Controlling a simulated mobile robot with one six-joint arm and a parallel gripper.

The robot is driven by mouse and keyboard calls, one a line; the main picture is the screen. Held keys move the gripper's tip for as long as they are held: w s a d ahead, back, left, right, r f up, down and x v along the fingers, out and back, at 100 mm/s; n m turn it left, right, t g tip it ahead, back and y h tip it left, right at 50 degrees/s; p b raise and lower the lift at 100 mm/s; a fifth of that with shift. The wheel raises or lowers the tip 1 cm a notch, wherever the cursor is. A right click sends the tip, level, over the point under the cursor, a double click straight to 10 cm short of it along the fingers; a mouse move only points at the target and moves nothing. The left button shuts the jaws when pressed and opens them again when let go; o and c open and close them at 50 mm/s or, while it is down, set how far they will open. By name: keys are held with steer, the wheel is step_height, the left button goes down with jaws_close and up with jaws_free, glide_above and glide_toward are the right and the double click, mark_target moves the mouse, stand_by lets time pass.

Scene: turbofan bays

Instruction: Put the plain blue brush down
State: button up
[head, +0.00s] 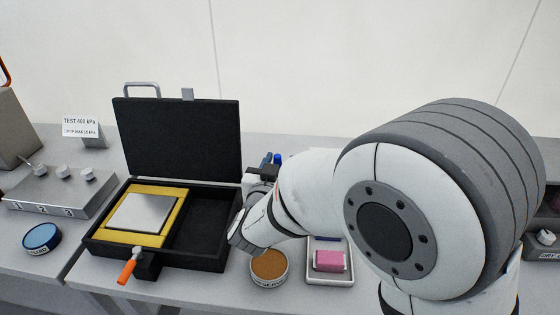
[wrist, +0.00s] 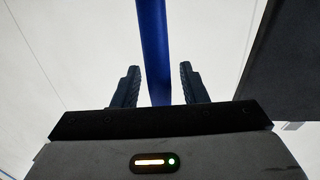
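The plain blue brush shows in the wrist view as a long blue handle (wrist: 154,45) between the two dark fingers of my gripper (wrist: 160,82). Narrow light strips show beside the handle, and the contact itself is hidden. One end runs out of the picture and the other passes behind the gripper body. In the head view my gripper (head: 264,172) is just right of the open black case, partly hidden by my arm. Small blue tips (head: 277,158) show above it; I cannot tell for certain which belongs to the brush.
The open black case (head: 210,262) has a raised lid (head: 180,135) close left of my gripper. A round brown-topped tin (head: 269,266) and a white tray (head: 330,280) with a pink block (head: 329,260) stand in front. My arm hides much of the bench at right.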

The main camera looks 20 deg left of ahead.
steer(key=s+d, duration=0.2)
steer(key=s, duration=0.9)
steer(key=shift+b, duration=0.4)
